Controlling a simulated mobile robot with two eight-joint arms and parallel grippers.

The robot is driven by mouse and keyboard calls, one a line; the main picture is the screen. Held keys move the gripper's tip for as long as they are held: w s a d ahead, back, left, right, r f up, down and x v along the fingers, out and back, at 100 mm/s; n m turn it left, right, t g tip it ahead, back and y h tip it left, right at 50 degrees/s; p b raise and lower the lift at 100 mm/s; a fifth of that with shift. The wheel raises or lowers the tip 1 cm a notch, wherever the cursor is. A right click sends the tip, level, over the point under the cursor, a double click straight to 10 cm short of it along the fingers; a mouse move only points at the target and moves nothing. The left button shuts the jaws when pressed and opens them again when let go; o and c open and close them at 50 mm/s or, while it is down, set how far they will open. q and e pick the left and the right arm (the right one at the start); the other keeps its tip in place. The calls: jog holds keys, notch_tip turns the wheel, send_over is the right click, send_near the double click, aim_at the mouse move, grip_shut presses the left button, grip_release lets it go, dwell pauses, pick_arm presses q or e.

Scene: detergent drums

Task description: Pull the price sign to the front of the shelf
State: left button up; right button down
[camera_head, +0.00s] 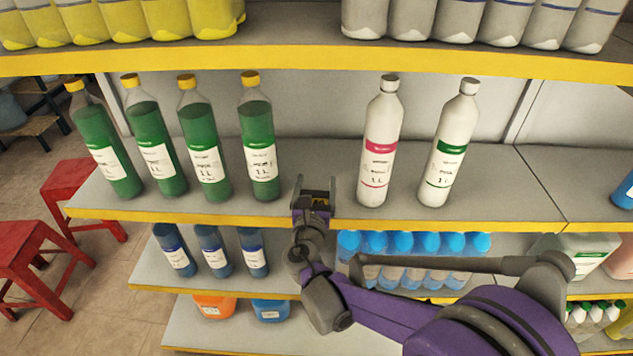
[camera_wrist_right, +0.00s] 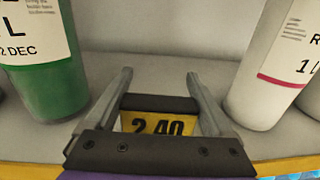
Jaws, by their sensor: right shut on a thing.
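The price sign (camera_head: 320,203) is a small yellow card with black digits, at the front part of the middle shelf (camera_head: 330,229). In the right wrist view the sign (camera_wrist_right: 158,124) reads "2.40" and has a dark bar along its top; its lower part is hidden by my gripper. My right gripper (camera_head: 316,187) reaches in from the front. Its two grey fingers (camera_wrist_right: 160,88) lie on either side of the sign, shut on it. My left gripper is not in view.
Green bottles (camera_head: 260,150) stand left of the sign and white bottles (camera_head: 380,140) stand right of it, with clear shelf between. Yellow containers (camera_head: 165,15) stand on the shelf above; blue-capped bottles (camera_head: 400,243) stand below. Red stools (camera_head: 30,255) are at left.

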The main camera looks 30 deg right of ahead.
dwell(0.4)
grip_release()
jog(key=v, duration=1.1)
jog(key=s+d+f+m+g+y+p, duration=0.25)
jog(key=s+f+m+g, duration=0.55)
jog(key=m, duration=0.8)
jog(key=s+a+m+g+y+p, duration=0.1)
jog(key=s+a+m+y, duration=0.7)
jog(key=m, duration=0.5)
jog(key=shift+a, duration=0.2)
